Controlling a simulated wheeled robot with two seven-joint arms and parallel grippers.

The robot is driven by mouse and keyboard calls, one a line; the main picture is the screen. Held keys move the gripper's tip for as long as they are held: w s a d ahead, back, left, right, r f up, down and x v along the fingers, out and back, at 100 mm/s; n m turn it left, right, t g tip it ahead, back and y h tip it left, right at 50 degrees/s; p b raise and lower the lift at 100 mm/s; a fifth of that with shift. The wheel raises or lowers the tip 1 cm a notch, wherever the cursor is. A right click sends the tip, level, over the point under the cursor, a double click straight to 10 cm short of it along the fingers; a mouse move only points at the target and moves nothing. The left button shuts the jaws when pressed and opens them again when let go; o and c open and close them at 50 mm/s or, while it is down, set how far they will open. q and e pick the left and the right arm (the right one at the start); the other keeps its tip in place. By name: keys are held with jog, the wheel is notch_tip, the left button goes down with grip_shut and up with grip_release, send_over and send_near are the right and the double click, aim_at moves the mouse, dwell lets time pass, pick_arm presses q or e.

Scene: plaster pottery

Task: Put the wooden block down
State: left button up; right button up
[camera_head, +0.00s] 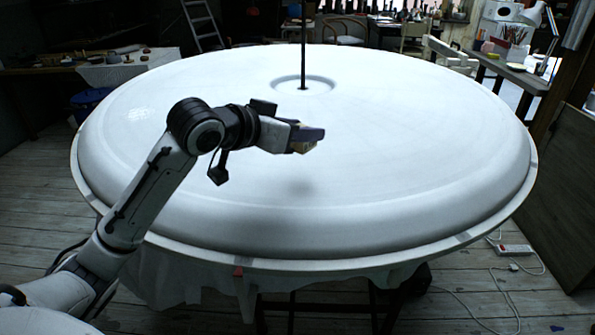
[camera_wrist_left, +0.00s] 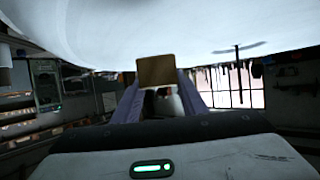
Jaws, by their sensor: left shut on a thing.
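The wooden block (camera_wrist_left: 157,71) shows in the left wrist view as a small brown piece between the two fingers of my left gripper (camera_wrist_left: 160,95). The fingers hide part of the block. My right gripper is not in view.
A thin dark rod (camera_head: 303,45) stands upright at the centre of the plaster form. The plaster surface around the gripper is clear. A cluttered workbench (camera_head: 515,75) stands at the right, and a white power strip (camera_head: 515,250) lies on the wooden floor.

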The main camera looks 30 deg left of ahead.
pick_arm(q)
notch_tip(320, 180, down, 8)
jog(key=shift+r+b, duration=0.1)
jog(key=shift+b, duration=0.4)
jog(key=o, duration=1.1)
jog(key=shift+c, duration=0.2)
jog(key=v, duration=1.2)
jog(key=shift+r, duration=0.1)
